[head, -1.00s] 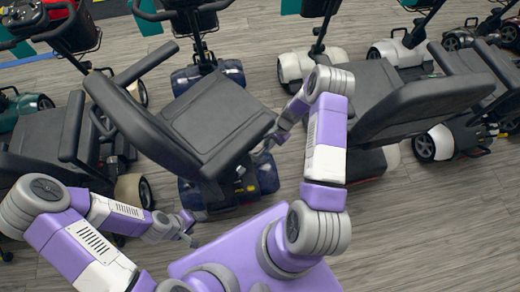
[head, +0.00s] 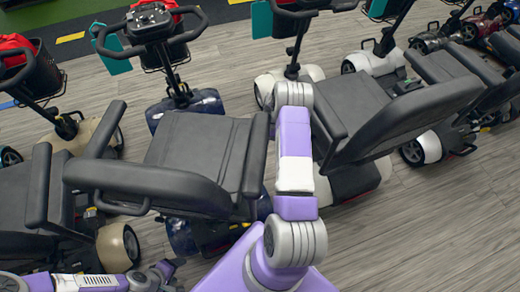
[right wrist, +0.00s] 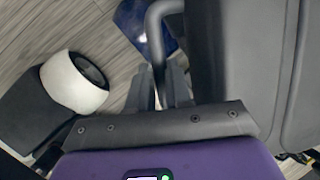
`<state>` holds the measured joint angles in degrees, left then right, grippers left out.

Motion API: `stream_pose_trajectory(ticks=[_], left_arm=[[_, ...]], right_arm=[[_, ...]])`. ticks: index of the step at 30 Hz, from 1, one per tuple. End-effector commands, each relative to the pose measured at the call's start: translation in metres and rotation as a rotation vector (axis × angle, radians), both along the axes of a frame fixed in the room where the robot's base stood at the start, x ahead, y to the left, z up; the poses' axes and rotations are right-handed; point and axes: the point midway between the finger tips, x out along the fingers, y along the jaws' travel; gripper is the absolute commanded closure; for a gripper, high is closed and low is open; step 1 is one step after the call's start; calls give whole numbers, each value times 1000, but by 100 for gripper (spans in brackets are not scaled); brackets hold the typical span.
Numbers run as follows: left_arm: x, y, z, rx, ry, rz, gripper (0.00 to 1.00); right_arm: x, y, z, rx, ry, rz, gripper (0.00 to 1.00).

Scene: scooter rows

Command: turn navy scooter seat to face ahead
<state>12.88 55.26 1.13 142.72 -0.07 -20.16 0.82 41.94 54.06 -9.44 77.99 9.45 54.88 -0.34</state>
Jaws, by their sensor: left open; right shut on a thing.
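The navy scooter has a shiny navy front body (head: 185,105) and a black tiller (head: 152,22) at the top of the head view. Its dark grey seat (head: 200,148) has its backrest (head: 150,185) towards me and faces up the picture, angled slightly right of the tiller. In the right wrist view, my right gripper (right wrist: 160,85) is shut on a grey curved seat bar (right wrist: 155,40), beside the dark seat (right wrist: 235,60). In the head view this grip is hidden behind the seat and my arm. My left gripper (head: 168,268) is open and empty at the lower left, below the backrest.
Another scooter's seat (head: 390,115) stands close on the right, its white-fendered wheel (right wrist: 75,82) showing in the right wrist view. A further dark seat (head: 45,195) stands close on the left. Open wooden floor (head: 430,230) lies at the lower right.

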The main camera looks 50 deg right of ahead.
Motion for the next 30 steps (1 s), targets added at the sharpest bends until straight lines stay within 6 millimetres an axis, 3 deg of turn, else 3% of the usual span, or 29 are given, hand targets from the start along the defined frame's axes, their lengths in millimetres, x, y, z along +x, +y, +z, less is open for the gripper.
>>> stream_pose_trajectory(ticks=[8,9,14,23,30], left_arm=[[0,0,0,0,0,0,36],[0,0,0,0,0,0,36],[0,0,0,0,0,0,36],[0,0,1,0,0,0,36],[0,0,14,0,0,0,36]], right_arm=[[-1,1,-1,1,2,3,100],[-1,1,-1,1,2,3,78],[-1,1,-1,1,1,2,56],[0,-1,2,0,1,1,56],[3,-15,35,-2,0,0,56]])
